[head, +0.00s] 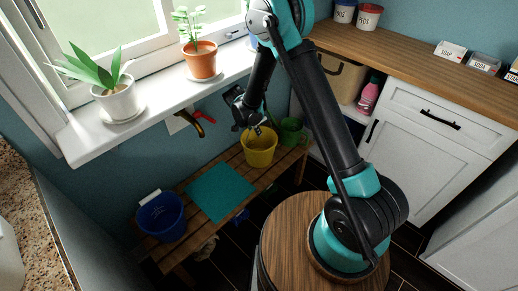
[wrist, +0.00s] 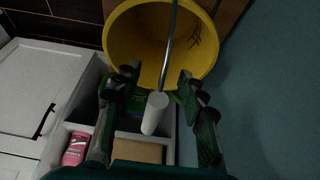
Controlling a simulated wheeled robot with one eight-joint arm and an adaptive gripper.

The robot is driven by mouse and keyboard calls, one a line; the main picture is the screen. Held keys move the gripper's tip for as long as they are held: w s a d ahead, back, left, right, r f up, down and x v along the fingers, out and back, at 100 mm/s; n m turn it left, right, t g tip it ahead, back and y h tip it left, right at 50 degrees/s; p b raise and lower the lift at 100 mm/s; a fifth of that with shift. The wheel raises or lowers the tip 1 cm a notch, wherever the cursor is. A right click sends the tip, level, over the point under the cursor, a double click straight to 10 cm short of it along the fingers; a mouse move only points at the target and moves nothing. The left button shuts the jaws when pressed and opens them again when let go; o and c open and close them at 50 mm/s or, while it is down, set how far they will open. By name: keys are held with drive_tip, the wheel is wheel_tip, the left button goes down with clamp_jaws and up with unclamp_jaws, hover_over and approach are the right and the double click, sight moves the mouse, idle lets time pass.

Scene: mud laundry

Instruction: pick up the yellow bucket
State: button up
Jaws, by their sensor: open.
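The yellow bucket (head: 259,149) stands upright on a slatted wooden bench under the window sill. In the wrist view the yellow bucket (wrist: 150,40) fills the top middle, with its open mouth facing the camera. A metal bail handle with a white grip (wrist: 155,113) crosses the mouth. My gripper (wrist: 157,84) is open, with the handle and its white grip showing between the two fingers. In the head view my gripper (head: 254,129) is just above the bucket's rim. I cannot tell whether the fingers touch the handle.
A green bucket (head: 291,132) stands right beside the yellow one. A teal mat (head: 220,191) and a blue bucket (head: 161,216) are to the left on the bench (head: 181,189). A brass tap (head: 191,123) sticks out of the wall. Potted plants stand on the sill above.

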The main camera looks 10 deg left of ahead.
drive_tip(key=shift+w+d+f, duration=0.3)
drive_tip(key=shift+w+d, duration=0.5)
drive_tip(key=shift+w, duration=0.2)
drive_tip(key=shift+w+d+f, duration=0.25)
drive_tip(key=shift+w+d, duration=0.55)
drive_tip(key=shift+w, duration=0.15)
clamp_jaws()
